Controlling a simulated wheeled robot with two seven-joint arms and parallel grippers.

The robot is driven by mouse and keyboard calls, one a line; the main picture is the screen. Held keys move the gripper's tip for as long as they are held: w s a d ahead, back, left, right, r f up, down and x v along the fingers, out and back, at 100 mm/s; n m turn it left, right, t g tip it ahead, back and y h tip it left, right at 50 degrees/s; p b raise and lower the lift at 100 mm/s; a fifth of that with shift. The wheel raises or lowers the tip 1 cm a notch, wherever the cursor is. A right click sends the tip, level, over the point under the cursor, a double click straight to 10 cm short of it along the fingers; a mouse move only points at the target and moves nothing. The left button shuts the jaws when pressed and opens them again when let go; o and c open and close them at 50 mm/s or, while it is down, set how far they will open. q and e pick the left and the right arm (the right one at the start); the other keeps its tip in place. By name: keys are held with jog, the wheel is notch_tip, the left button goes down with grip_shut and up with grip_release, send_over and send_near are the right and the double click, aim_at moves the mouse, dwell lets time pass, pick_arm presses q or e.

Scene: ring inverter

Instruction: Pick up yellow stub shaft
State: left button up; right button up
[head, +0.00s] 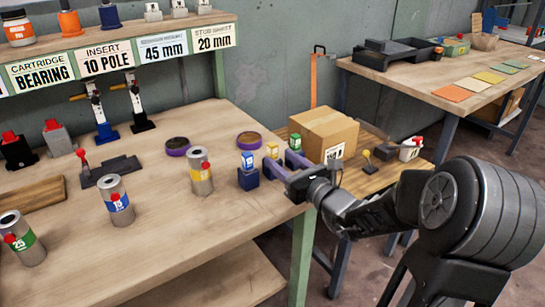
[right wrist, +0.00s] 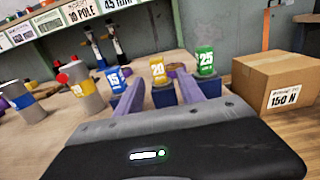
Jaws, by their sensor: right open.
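The yellow stub shaft (head: 271,150), a small yellow piece, stands between a blue one (head: 247,160) and a green one (head: 294,142) near the bench's right edge. In the right wrist view the yellow shaft (right wrist: 158,70) is marked 20 and sits on a dark blue stand (right wrist: 163,96). My right gripper (head: 277,160) is open, with its purple fingers pointing at the yellow shaft. In the right wrist view the fingers (right wrist: 157,82) lie to either side of the yellow shaft and its stand, with nothing gripped. My left gripper is not in view.
The blue shaft (right wrist: 118,79) and green shaft (right wrist: 205,61) stand close outside the fingers. A silver cylinder with a yellow band (head: 200,172) is left of the shafts. A cardboard box (head: 322,132) stands on the lower side table to the right.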

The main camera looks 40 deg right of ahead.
aim_at(275, 154)
jog(key=w, duration=0.4)
jog(key=shift+w+r, duration=0.1)
jog(key=shift+w, duration=0.3)
jog(key=shift+c, duration=0.4)
grip_shut()
